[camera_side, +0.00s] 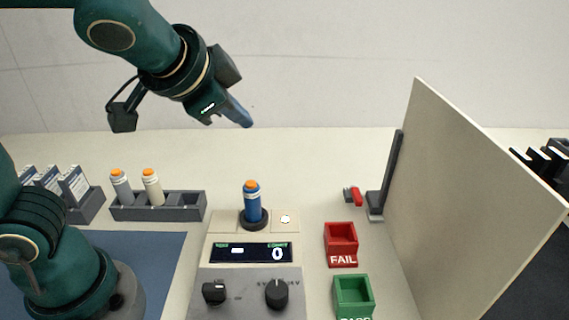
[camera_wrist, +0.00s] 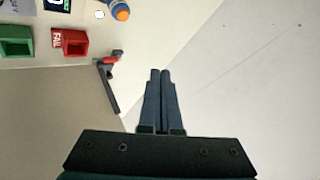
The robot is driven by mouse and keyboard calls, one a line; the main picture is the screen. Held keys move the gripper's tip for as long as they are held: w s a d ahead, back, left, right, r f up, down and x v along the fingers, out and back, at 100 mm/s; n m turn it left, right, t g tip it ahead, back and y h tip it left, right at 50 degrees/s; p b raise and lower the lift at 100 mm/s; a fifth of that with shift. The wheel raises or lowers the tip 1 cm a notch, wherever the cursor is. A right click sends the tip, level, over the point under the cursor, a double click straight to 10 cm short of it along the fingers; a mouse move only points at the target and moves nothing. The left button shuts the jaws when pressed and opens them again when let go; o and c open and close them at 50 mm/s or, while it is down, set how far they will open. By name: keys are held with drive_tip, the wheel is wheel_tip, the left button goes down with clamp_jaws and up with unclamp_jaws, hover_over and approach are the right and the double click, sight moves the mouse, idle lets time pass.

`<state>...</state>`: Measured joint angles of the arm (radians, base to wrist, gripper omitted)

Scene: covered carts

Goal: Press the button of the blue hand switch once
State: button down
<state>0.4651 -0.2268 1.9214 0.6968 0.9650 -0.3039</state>
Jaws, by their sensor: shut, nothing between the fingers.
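The blue hand switch (camera_side: 252,205) stands upright in a dark round holder on top of the grey console, with its orange button (camera_side: 252,185) facing up. In the wrist view the blue hand switch (camera_wrist: 118,4) is cut off by the top edge, its orange button (camera_wrist: 122,14) showing. My gripper (camera_side: 248,122) is shut and empty, in the air above and behind the switch, clearly apart from it. The wrist view shows its two fingers (camera_wrist: 160,72) side by side.
The console display (camera_side: 250,253) reads 0. A grey rack (camera_side: 190,206) holds two white switches at left. A red FAIL bin (camera_side: 341,240), a green bin (camera_side: 353,295) and a red-handled clamp (camera_side: 375,205) are at right, beside a tall beige panel (camera_side: 465,190).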

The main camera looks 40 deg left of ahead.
sight(246, 189)
drive_tip(key=shift+f, duration=0.1)
drive_tip(key=shift+f, duration=4.35)
drive_tip(key=shift+f, duration=0.1)
drive_tip(key=shift+f, duration=0.3)
drive_tip(key=shift+f, duration=0.4)
drive_tip(key=shift+r, duration=0.85)
drive_tip(key=shift+r, duration=2.5)
